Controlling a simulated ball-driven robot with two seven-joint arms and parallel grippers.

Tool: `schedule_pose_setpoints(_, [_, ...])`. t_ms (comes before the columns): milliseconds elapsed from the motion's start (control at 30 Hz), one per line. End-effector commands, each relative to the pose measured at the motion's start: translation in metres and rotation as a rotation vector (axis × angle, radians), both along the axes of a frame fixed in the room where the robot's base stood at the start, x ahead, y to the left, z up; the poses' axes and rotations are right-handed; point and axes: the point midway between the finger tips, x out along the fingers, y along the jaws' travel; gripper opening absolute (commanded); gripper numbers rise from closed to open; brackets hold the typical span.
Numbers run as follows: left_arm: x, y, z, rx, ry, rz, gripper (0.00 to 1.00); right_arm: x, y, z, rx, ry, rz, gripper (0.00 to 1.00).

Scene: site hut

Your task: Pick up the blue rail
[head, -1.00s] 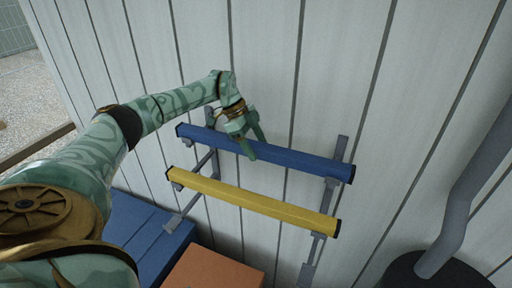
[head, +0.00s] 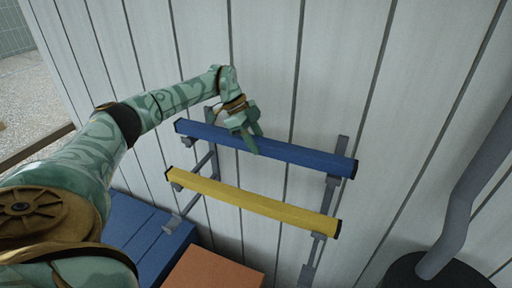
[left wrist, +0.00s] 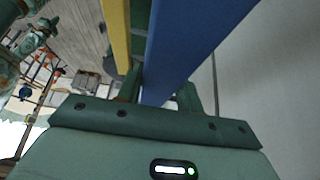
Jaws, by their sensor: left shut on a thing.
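The blue rail (head: 300,154) is a long bar with black ends at the upper level of a grey wall rack. My left gripper (head: 252,140) is shut on it, left of its middle, with fingers on either side. In the left wrist view the blue rail (left wrist: 186,45) runs between the two green fingers (left wrist: 160,95). Whether the rail still touches its brackets is hard to tell; its right end sits very close to the upright.
A yellow rail (head: 255,202) lies on the rack's lower brackets (head: 325,205). A blue box (head: 145,235) and an orange box (head: 215,270) stand below. A grey pipe (head: 465,200) rises from a black drum (head: 435,272) at the right. The pale plank wall is close behind.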

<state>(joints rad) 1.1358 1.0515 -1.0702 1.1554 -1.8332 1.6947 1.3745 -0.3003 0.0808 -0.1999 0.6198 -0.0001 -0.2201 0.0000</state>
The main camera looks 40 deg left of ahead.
Motion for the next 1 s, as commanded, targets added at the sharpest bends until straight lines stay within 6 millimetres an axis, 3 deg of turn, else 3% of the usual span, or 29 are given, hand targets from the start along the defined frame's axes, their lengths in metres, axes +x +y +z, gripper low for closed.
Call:
schedule_pose_setpoints(67, [0.001,0.0,0.013,0.0,-0.008,0.001,0.0,0.0,0.001,-0.007,0.001,0.0,0.0,0.0])
schedule_pose_setpoints(400, [-0.054,0.021,0.075,0.003,-0.005,0.003,0.0,0.001,0.002,-0.02,0.002,0.0,-0.001,0.0])
schedule_pose_setpoints(700, [-0.107,0.04,0.099,0.001,-0.001,0.003,0.0,0.0,0.002,-0.032,0.003,0.001,-0.001,0.0])
schedule_pose_setpoints(1000, [-0.13,0.048,0.111,0.0,-0.001,0.002,0.0,0.0,0.002,-0.036,0.002,0.001,-0.001,0.0])
